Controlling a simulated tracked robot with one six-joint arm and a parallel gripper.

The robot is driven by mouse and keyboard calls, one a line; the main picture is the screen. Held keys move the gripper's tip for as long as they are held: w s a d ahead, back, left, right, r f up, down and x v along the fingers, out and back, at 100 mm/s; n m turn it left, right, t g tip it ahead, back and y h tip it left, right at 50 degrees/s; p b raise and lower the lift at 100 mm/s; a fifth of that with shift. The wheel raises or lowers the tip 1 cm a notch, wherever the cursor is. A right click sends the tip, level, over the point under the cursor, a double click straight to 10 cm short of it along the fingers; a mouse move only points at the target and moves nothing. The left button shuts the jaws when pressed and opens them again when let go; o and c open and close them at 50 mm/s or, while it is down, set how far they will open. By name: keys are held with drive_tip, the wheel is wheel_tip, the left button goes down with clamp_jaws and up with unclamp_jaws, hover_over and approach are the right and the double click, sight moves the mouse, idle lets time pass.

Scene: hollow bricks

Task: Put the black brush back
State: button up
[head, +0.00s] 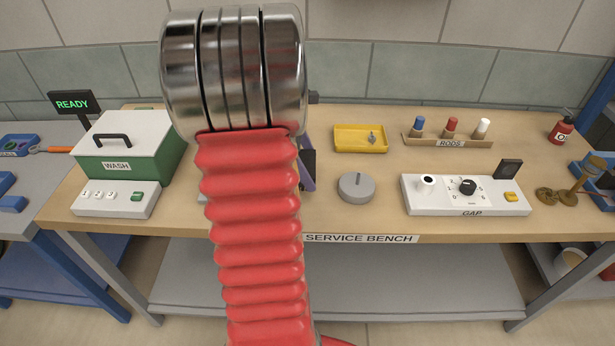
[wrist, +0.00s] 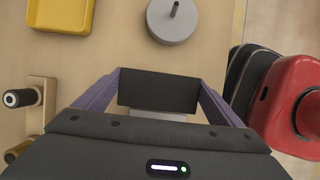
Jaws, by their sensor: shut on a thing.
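My gripper (wrist: 158,92) has two purple fingers shut on a black block with a pale grey strip along its lower edge in the wrist view. I take this block to be the black brush (wrist: 157,88). The gripper holds it over the bench top; I cannot tell its height. In the head view my red arm hides most of the gripper; only part of a purple finger and a dark edge of the brush (head: 308,165) show beside the arm.
A wooden holder (wrist: 42,92) with a black-ended peg stands left in the wrist view. A grey disc (head: 356,188) and yellow tray (head: 360,139) lie nearby. The green wash box (head: 120,146) is left; the rod rack (head: 447,140) and gap unit (head: 466,196) are right.

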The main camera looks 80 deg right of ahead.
drive_tip(key=shift+f, duration=1.85)
drive_tip(key=o, duration=0.8)
drive_tip(key=shift+f, duration=0.1)
drive_tip(key=v, duration=1.2)
